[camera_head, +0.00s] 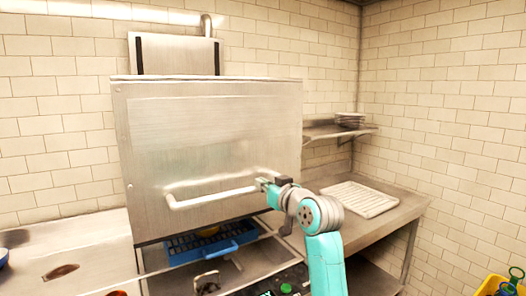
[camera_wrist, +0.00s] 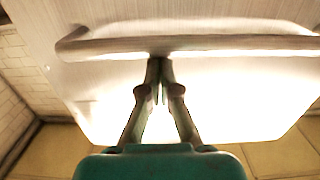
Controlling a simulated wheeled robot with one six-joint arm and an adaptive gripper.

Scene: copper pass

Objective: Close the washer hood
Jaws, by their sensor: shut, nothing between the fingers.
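The washer hood (camera_head: 215,130) is a large brushed steel box, raised, with an open gap under its lower edge. Its bar handle (camera_head: 205,200) runs across the lower front. My gripper (camera_head: 263,184) is at the right end of the handle in the head view. In the wrist view the hood front (camera_wrist: 105,85) fills most of the picture, with the handle (camera_wrist: 225,43) across the top. The shut fingertips (camera_wrist: 160,62) meet at the handle's lower edge, with nothing between them. I cannot tell whether they touch the bar.
A steel counter (camera_head: 395,212) with a white ribbed tray (camera_head: 357,199) is at right. A wall shelf (camera_head: 325,131) holds stacked plates. A yellow bin (camera_head: 490,285) stands at lower right.

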